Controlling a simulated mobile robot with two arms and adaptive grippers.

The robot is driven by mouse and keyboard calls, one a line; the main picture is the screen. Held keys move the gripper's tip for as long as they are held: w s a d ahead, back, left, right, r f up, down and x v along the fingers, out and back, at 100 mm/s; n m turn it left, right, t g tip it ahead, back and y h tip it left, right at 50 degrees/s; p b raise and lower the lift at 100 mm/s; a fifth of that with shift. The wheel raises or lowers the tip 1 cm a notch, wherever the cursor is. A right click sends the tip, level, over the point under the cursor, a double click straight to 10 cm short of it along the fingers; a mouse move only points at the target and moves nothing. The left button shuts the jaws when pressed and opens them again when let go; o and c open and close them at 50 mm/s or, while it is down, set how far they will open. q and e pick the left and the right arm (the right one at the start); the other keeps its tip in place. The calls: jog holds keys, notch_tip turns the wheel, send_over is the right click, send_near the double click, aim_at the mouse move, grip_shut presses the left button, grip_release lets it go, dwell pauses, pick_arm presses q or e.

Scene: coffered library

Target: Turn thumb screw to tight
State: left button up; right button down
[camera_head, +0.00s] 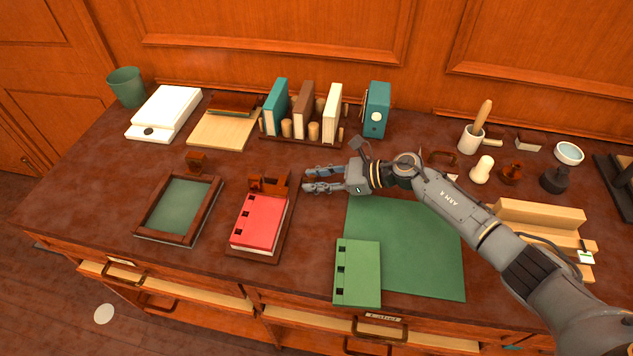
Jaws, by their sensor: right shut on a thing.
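A red book (259,221) with dark square holes along its left side lies on a dark wooden board (285,232) left of the middle. A small brown wooden block piece (268,184) stands at the board's back edge. My right gripper (307,179) reaches in from the right and points left, its fingertips just right of this piece. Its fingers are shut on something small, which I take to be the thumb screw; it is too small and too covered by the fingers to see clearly. My left gripper is not in view.
A green mat (425,265) and green book (358,272) lie right of the red book. A wooden frame (150,238) lies left. A book rack (300,139) stands behind my gripper. Drawers stand open along the front edge.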

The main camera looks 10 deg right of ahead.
jog(key=shift+w+f+m+g+b, duration=0.2)
jog(key=shift+m+g+b, duration=0.3)
jog(key=shift+b, duration=0.4)
jog(key=shift+s+r+m+b, duration=0.1)
jog(key=shift+r+m+b, duration=0.05)
jog(key=shift+m+b, duration=0.2)
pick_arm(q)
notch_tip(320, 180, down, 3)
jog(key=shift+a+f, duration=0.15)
pick_arm(e)
jog(key=c, duration=1)
grip_release()
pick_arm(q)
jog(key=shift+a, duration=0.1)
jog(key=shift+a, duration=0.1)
pick_arm(e)
jog(key=shift+d, duration=0.15)
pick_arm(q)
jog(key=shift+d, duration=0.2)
pick_arm(e)
jog(key=v, duration=1.2)
